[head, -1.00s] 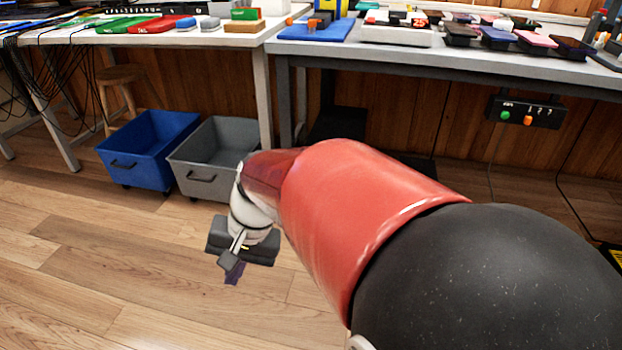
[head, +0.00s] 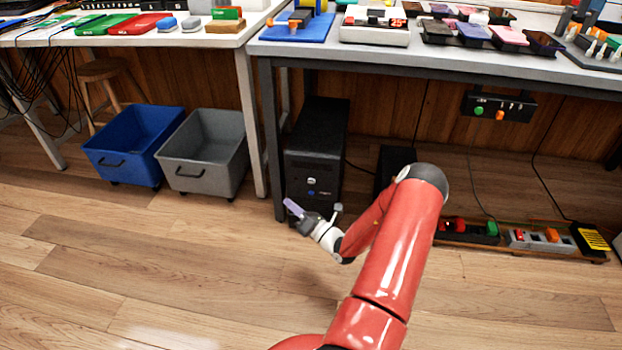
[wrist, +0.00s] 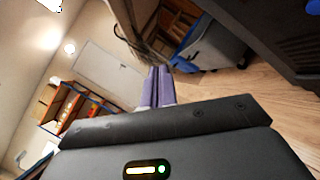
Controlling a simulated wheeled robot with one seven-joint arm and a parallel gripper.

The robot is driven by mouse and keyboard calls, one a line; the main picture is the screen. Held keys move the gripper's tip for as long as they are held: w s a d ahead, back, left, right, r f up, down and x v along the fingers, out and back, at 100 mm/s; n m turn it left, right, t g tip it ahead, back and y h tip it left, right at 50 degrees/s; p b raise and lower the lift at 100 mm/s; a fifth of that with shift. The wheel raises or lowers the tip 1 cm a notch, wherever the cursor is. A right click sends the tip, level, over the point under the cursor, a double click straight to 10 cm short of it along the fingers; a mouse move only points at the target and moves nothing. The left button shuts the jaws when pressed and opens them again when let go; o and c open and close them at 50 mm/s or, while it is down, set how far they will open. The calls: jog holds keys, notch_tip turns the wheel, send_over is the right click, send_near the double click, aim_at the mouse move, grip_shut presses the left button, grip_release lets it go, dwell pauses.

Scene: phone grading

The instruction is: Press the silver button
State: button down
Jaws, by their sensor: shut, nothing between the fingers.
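A black computer tower (head: 318,140) stands on the floor under the right-hand bench. On the lower part of its front are a round silver button (head: 311,181) and a small blue button (head: 311,193) below it. My gripper (head: 290,205) is low in front of the tower, below and left of the buttons in the head view, its purple fingers pointing up and left. The fingers also show together and empty in the wrist view (wrist: 158,70). The dark tower front fills the upper right of the wrist view, with the blue button (wrist: 313,5) at its edge; the silver button is not visible there.
A bench leg (head: 266,140) stands just left of the tower. A grey bin (head: 205,172) and a blue bin (head: 125,165) stand further left. Power strips with coloured switches (head: 485,230) lie under the bench at right. The front floor is clear.

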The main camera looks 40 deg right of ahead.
aim_at(311, 181)
jog(key=s+d+f+m+h, duration=0.2)
jog(key=d+f+m+h, duration=0.2)
jog(key=m+h, duration=0.1)
jog(key=shift+d+m, duration=0.25)
jog(key=shift+m, duration=0.05)
jog(key=shift+w+d, duration=0.1)
jog(key=shift+w, duration=0.05)
jog(key=w+d+b, duration=0.4)
jog(key=w+d, duration=0.1)
jog(key=d, duration=0.1)
jog(key=shift+w+d, duration=0.25)
jog(key=shift+w, duration=0.05)
dwell(1.7)
jog(key=shift+w+d, duration=0.25)
jog(key=shift+d, duration=0.05)
